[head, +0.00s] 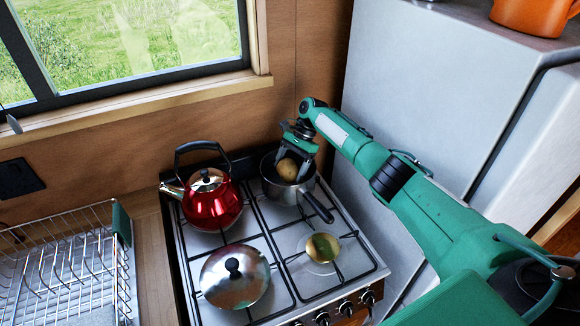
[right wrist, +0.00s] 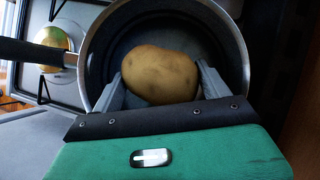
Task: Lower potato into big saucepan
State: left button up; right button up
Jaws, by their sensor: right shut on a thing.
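The potato (head: 287,169) is tan and held between the two grey fingers of my right gripper (head: 292,166). In the right wrist view the potato (right wrist: 160,74) sits between the fingertips (right wrist: 160,84), over the inside of the big saucepan (right wrist: 240,50). The big saucepan (head: 268,186) is dark inside with a black handle and stands on the back right burner of the stove. The potato appears at or within the rim; its height above the bottom is hard to tell. My left gripper is not in view.
A red kettle (head: 211,204) stands left of the saucepan. A lidded metal pan (head: 234,279) is at the stove's front left, and a small brass-coloured round item (head: 322,247) at front right. A dish rack (head: 70,265) is far left. The fridge (head: 420,90) stands close on the right.

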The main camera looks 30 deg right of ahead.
jog(key=shift+f+b, duration=0.65)
jog(key=shift+f, duration=0.6)
dwell(0.3)
jog(key=o, duration=1.1)
jog(key=shift+c, duration=0.2)
jog(key=shift+r, duration=0.1)
jog(key=b+v, duration=0.4)
jog(key=v, duration=1)
